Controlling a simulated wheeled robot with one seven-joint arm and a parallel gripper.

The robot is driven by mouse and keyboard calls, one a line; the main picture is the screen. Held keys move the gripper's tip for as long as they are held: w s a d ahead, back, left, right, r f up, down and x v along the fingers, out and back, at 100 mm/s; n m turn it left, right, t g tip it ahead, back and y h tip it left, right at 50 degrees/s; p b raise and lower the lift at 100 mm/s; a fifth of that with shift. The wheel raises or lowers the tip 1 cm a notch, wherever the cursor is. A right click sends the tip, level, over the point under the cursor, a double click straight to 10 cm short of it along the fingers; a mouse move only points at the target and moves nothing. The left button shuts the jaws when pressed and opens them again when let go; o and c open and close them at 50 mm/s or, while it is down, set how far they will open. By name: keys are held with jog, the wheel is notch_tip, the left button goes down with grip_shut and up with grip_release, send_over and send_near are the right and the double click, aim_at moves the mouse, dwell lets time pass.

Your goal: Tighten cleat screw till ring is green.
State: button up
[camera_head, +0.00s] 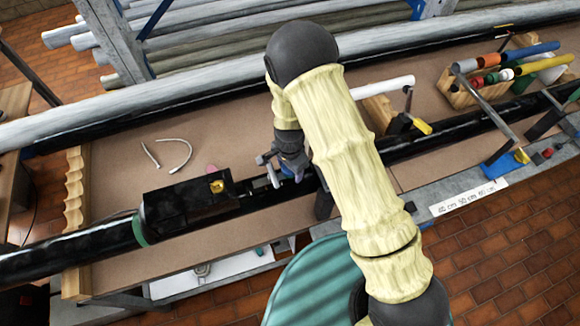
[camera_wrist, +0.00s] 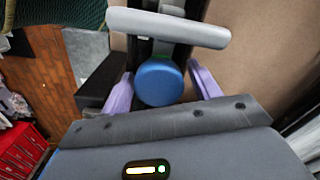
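In the wrist view a round blue knob (camera_wrist: 158,84), apparently the cleat screw's head, sits between the two purple fingers of my gripper (camera_wrist: 160,70). The fingers are spread on either side of it, with narrow gaps showing. A grey cleat bar (camera_wrist: 168,28) lies just beyond the knob. A little dark green shows at the knob's far edge; I cannot tell whether it is the ring. In the head view my gripper (camera_head: 290,163) is over the black mast (camera_head: 95,240), beside the grey cleat (camera_head: 271,171); my arm hides part of this spot.
A black block with a yellow part (camera_head: 187,205) sits on the mast to the left. Two bent white pieces (camera_head: 176,155) lie on the brown bench. A wooden rack (camera_head: 460,90) of coloured tubes stands at the right. A long grey pole (camera_head: 120,115) runs behind.

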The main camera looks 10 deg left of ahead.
jog(key=shift+r+p, duration=1.95)
jog(key=shift+r, duration=0.6)
jog(key=shift+f, duration=0.1)
jog(key=shift+w, duration=0.1)
